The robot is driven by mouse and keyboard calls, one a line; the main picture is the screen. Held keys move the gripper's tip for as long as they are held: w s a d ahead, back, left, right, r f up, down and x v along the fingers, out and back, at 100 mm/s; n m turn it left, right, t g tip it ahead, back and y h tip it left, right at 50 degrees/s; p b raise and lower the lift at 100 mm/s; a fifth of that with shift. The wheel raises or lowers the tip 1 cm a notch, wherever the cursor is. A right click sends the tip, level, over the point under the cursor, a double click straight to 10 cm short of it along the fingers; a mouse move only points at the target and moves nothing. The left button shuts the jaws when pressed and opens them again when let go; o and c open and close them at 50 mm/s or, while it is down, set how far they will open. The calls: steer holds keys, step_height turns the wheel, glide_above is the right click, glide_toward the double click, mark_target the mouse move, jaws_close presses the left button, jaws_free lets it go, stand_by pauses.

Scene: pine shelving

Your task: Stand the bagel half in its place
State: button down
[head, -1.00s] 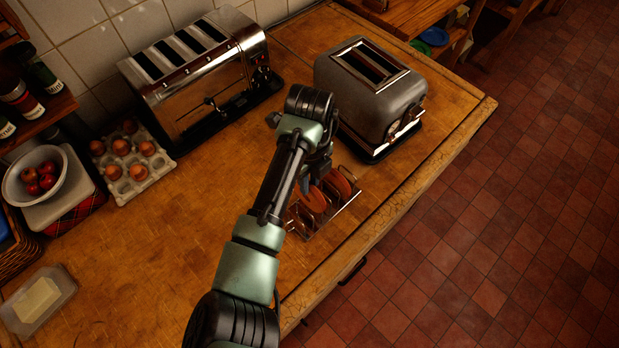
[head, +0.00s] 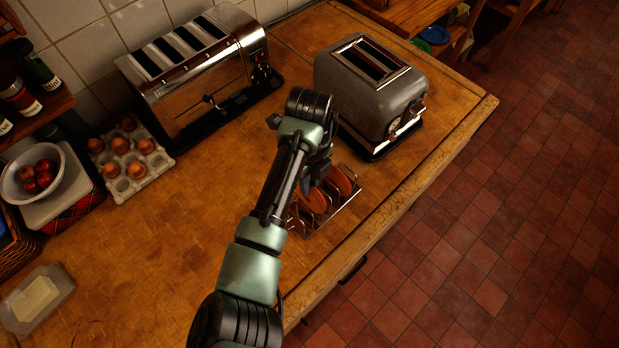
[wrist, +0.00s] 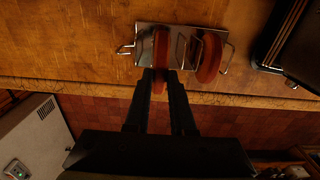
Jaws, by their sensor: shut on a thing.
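My gripper (wrist: 160,76) is shut on a reddish-brown bagel half (wrist: 161,45), which stands on edge in the metal toast rack (wrist: 142,50). The held half also shows in the head view (head: 314,200), below my wrist. A second bagel half (wrist: 209,58) stands in the rack to the right, apart from the held one, nearer the grey toaster; it leans slightly. In the head view my arm hides part of the rack (head: 333,219) and most of my fingers. I cannot tell whether the held half touches the rack's base.
A grey two-slot toaster (head: 372,95) stands close behind the rack. A long chrome toaster (head: 200,75), an egg tray (head: 130,165), a bowl of red fruit (head: 38,174) and a butter dish (head: 36,300) stand further left. The counter's front edge runs close to the rack.

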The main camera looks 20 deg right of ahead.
steer(key=shift+f+b, duration=0.65)
steer(key=shift+f, duration=0.4)
steer(key=shift+c, duration=1)
jaws_free()
steer(key=shift+r, duration=0.1)
step_height(320, 180, up, 8)
steer(key=p, duration=0.7)
